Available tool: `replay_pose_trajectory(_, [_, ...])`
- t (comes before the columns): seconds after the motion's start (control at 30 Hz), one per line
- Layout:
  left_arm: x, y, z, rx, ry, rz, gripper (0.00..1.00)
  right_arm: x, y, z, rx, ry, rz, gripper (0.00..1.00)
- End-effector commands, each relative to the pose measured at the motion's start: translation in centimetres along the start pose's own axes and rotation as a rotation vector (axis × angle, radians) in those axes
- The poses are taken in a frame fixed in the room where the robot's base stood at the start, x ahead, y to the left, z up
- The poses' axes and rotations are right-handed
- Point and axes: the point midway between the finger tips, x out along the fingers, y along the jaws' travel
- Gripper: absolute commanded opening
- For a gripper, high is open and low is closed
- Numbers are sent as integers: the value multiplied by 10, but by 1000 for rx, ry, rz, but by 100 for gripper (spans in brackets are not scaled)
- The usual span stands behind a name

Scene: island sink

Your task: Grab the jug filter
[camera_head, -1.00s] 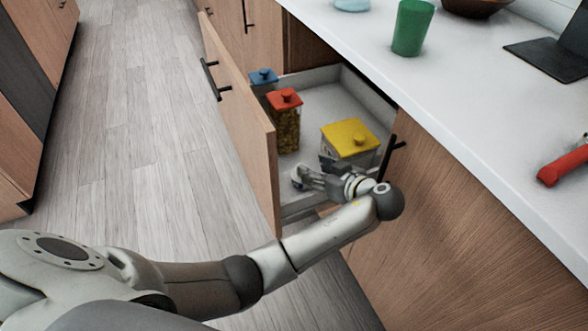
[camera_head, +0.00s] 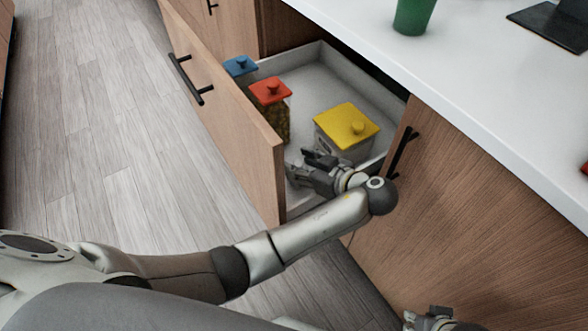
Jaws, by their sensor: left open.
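I cannot make out a clear jug filter. My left gripper (camera_head: 301,165) is open inside the front corner of the open drawer (camera_head: 320,62), low beside the yellow-lidded container (camera_head: 346,128). Its fingers point left toward the drawer front and cover part of the drawer floor; anything between them is hidden. Part of my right gripper (camera_head: 432,320) shows at the bottom edge, too cut off to judge its jaws.
Containers with a red lid (camera_head: 270,92) and a blue lid (camera_head: 240,66) stand along the drawer front. The drawer floor behind them is clear. The white counter (camera_head: 470,105) overhangs at right, with a green cup (camera_head: 412,15) on it.

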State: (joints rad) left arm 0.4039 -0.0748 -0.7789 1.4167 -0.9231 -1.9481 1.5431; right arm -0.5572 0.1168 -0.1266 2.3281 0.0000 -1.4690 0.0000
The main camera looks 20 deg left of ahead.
Motion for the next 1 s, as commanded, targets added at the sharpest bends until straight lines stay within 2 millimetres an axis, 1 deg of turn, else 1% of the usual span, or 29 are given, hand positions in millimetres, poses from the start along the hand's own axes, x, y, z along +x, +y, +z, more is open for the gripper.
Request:
replay_pose_trajectory(0.1, [0,0,0,0,0,1,46,0,0,0,0,-1,1,32])
replay_pose_trajectory(0.47, [0,0,0,0,0,1,0,0,0,0,0,1,1,32])
replay_pose_trajectory(0.83, [0,0,-1,-1,1,1,0,0,0,0,0,1,1,32])
replay_pose_trajectory(1.0, [-4,1,-9,-2,1,2,0,1,0,-1,0,4,0,32])
